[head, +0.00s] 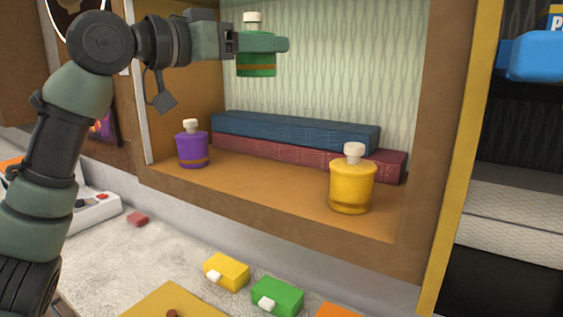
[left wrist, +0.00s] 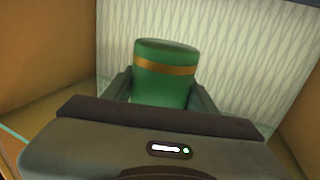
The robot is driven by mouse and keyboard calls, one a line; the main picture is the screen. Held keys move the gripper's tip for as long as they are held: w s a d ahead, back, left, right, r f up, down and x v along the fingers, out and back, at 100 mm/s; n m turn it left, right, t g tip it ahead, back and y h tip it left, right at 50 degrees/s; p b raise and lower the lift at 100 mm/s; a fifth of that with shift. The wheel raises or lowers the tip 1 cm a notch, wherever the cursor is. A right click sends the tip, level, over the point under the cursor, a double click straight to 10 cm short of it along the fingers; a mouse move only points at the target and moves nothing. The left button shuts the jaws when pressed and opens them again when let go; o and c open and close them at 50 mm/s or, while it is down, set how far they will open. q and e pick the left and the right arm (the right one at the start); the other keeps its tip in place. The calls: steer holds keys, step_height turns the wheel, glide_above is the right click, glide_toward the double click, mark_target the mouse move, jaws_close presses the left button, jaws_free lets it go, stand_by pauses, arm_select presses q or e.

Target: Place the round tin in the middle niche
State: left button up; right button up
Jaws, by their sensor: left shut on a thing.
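The round tin, a green cylinder with a gold band and a cream knob (head: 256,67), is held up in the niche (head: 280,195) with pale patterned back wall. My left gripper (head: 262,44) is shut around its upper part, and a finger hides some of it. In the left wrist view the green body (left wrist: 165,72) sits between both fingers, with its gold band showing. The tin hangs well above the niche floor, apart from other things, and looks upright. My right gripper is not in view.
A purple jar (head: 190,148) stands at the niche's left and a yellow jar (head: 351,187) at its front right. A blue box (head: 300,132) lies on a red box (head: 270,152) at the back. Small yellow (head: 228,271) and green (head: 277,296) boxes lie on the counter below.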

arm_select(q)
steer(key=f, duration=0.4)
steer(key=f+p, duration=0.1)
steer(key=f, duration=0.9)
steer(key=shift+s+a+p, duration=0.1)
steer(key=shift+a+p, duration=0.15)
steer(key=shift+p, duration=0.15)
steer(key=shift+f, duration=0.7)
step_height(320, 180, down, 3)
steer(key=shift+f+p, duration=0.2)
steer(key=shift+p, duration=0.2)
steer(key=shift+a, duration=0.1)
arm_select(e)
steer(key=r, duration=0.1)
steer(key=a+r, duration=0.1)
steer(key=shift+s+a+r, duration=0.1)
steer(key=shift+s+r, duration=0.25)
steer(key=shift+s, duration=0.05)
arm_select(q)
steer(key=o, duration=1.5)
steer(key=shift+c, duration=0.2)
steer(key=shift+s, duration=0.1)
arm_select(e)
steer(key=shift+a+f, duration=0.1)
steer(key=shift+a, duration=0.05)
